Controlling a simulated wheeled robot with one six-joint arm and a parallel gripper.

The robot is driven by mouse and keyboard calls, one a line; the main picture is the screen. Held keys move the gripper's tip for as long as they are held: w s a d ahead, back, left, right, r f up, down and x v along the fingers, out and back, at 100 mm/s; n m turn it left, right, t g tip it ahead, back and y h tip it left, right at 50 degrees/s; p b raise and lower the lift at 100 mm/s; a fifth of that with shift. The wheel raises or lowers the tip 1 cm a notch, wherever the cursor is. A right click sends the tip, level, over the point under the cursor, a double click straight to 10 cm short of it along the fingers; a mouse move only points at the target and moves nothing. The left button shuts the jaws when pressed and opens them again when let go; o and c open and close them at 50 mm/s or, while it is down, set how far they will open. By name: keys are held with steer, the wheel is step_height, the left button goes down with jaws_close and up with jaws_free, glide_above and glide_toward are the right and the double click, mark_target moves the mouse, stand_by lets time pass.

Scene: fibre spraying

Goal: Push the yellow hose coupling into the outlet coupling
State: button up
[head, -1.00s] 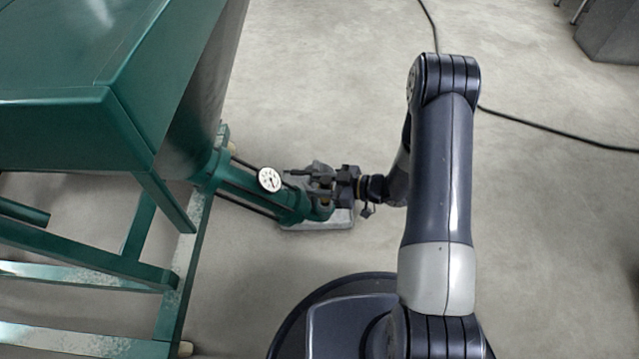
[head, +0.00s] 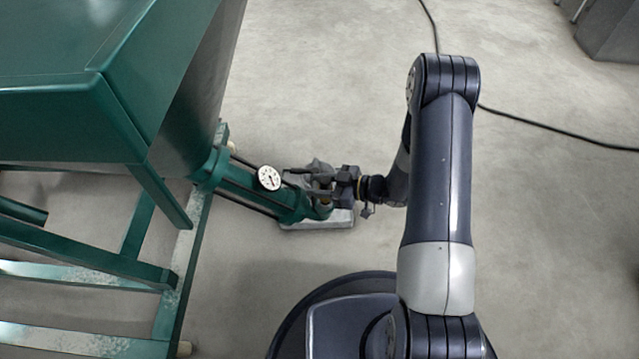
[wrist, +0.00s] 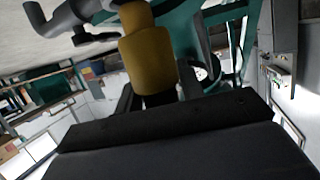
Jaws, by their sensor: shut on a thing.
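The yellow hose coupling (wrist: 148,62) stands out in the wrist view, between the dark fingers of my gripper (wrist: 158,84). My gripper (head: 318,183) is shut on it. In the head view the gripper is at the end of the green pump pipe (head: 245,188), above a grey base plate, and its jaws hide most of the coupling. The outlet coupling is not clearly visible at that pipe end. In the wrist view the far end of the yellow coupling meets grey and green parts at the top edge. I cannot tell whether the two couplings touch.
A round pressure gauge (head: 269,178) stands on the green pipe, left of my gripper. The green machine frame (head: 140,225) and hopper (head: 60,80) fill the left. A grey bent pipe (wrist: 62,20) shows in the wrist view.

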steer(key=shift+f+b, duration=0.9)
steer(key=shift+f, duration=0.3)
steer(key=o, duration=1.1)
steer(key=shift+o, duration=0.2)
steer(key=p+v, duration=0.3)
steer(key=v, duration=0.8)
steer(key=shift+p, duration=0.4)
steer(key=shift+a, duration=0.2)
